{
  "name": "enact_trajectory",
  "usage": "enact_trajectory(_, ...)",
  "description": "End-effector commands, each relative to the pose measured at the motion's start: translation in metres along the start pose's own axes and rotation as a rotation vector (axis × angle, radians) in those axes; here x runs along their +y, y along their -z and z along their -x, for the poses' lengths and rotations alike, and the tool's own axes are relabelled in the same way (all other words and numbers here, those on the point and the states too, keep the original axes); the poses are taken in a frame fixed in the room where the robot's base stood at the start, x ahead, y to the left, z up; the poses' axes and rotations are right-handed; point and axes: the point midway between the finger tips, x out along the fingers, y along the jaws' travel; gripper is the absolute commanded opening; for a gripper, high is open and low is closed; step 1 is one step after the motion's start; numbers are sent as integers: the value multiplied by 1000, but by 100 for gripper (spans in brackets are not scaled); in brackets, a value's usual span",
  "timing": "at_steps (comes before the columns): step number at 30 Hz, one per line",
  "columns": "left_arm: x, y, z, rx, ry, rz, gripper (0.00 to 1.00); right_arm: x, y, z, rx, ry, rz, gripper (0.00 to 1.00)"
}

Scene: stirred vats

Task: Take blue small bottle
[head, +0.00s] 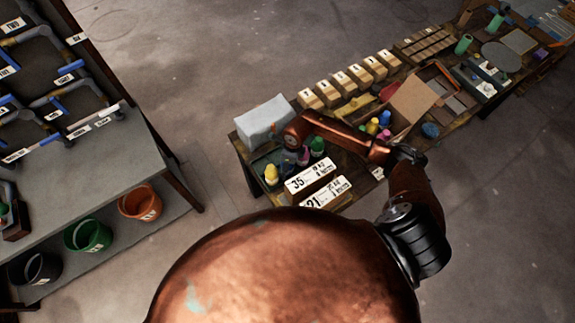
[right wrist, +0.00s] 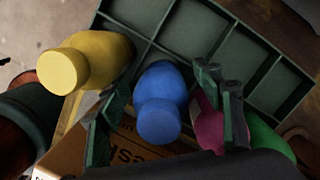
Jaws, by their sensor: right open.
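The small blue bottle (right wrist: 158,105) stands at the middle of the right wrist view, its round cap towards the camera. My right gripper (right wrist: 162,78) is open, with one greenish finger on each side of the blue bottle; I cannot tell whether either touches it. A yellow bottle (right wrist: 92,58) is left of the left finger. In the head view my right arm hides much of this spot, and the blue bottle is hard to make out. My left gripper is not in view.
A divided tray (right wrist: 200,38) with empty compartments lies beside the bottles. In the head view, number cards (head: 318,174), a grey box (head: 263,122), small cartons (head: 345,82) and an open cardboard box (head: 414,98) crowd the table. Buckets (head: 139,202) stand on a shelf at left.

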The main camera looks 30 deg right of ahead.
Motion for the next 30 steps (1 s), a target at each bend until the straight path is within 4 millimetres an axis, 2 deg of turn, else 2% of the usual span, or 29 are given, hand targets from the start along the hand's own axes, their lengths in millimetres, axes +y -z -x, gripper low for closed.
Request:
enact_trajectory(6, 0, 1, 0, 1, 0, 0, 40, 0, 0, 0, 0, 1, 0, 60)
enact_trajectory(27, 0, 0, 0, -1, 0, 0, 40, 0, 0, 0, 0, 1, 0, 12)
enact_trajectory(30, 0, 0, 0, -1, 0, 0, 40, -1, -1, 0, -2, 1, 0, 7)
